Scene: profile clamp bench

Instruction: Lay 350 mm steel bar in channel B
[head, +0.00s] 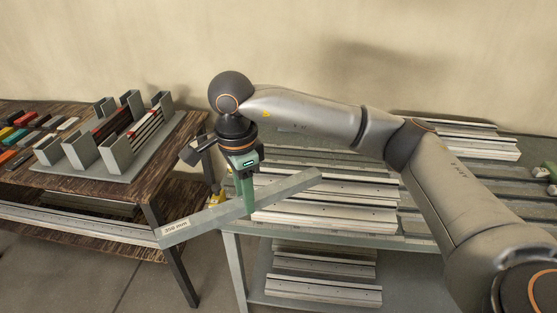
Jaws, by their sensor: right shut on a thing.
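The steel bar (195,222) is a long flat grey piece with a "350 mm" label at its left end. My right gripper (246,206) is shut on it near its middle. The bar is tilted in the picture, left end lower, and hangs above the gap between the two tables, its right end over the clamp bench (232,232). Pale metal channels (340,218) lie in rows on that bench. No letter is readable on them, so I cannot tell which is channel B. My left gripper is not in view.
A wooden table (160,150) at left carries a grey rack (80,155) with upright holders and several coloured blocks (20,135). More metal profiles (325,280) lie on the bench's lower shelf. My right arm covers part of the bench.

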